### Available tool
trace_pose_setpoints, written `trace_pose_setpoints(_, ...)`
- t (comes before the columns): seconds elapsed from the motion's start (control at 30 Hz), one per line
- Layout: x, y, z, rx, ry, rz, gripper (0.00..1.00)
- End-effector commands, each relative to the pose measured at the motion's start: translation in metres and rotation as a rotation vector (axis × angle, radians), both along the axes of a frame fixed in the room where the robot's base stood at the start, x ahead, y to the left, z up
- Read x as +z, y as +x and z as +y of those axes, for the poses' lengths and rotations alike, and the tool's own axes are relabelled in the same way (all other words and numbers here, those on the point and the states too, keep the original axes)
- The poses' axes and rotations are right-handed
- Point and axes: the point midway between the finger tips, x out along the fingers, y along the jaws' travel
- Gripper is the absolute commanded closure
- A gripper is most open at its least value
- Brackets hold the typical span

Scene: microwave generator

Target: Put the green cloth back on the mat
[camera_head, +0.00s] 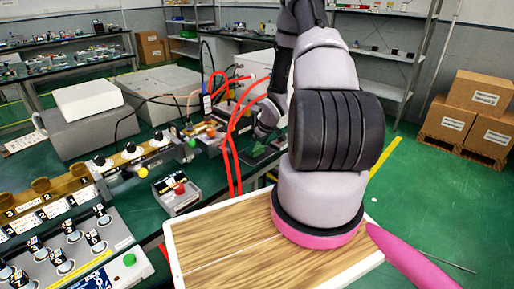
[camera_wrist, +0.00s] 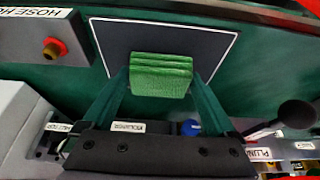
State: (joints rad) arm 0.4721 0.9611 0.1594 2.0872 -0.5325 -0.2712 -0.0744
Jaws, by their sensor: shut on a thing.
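The green cloth (camera_wrist: 160,68) is a folded, ribbed block between the two fingers of my gripper (camera_wrist: 162,82) in the wrist view. The fingers are shut on its sides. The mat (camera_wrist: 112,38), a dark sheet with a thin white border, lies behind the cloth in that view, and the cloth overlaps its middle. I cannot tell whether the cloth touches the mat or hangs above it. In the head view my gripper (camera_head: 259,143) is low over the green bench, small and partly hidden by my arm.
A box with a red button (camera_wrist: 55,48) is left of the mat in the wrist view. A black ball knob (camera_wrist: 297,113) is at right. In the head view, red hoses (camera_head: 229,125) rise close to my gripper, and a control box (camera_head: 176,194) stands nearer on the bench.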

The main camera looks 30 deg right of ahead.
Motion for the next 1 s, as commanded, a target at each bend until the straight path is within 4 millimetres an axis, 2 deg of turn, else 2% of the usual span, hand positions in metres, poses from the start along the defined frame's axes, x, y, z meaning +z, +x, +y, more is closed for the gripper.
trace_pose_setpoints(0.27,-0.002,0.0,0.0,-0.001,0.0,0.0,0.68)
trace_pose_setpoints(0.3,-0.002,0.0,0.0,0.0,0.0,-0.001,0.0)
trace_pose_setpoints(0.53,-0.001,0.0,0.0,0.0,0.0,-0.001,0.0)
trace_pose_setpoints(0.67,0.008,-0.002,-0.001,-0.001,0.0,-0.002,0.0)
trace_pose_setpoints(0.77,0.023,-0.007,-0.004,-0.003,0.0,-0.004,0.0)
trace_pose_setpoints(1.0,0.072,-0.026,-0.011,-0.004,0.0,-0.004,0.0)
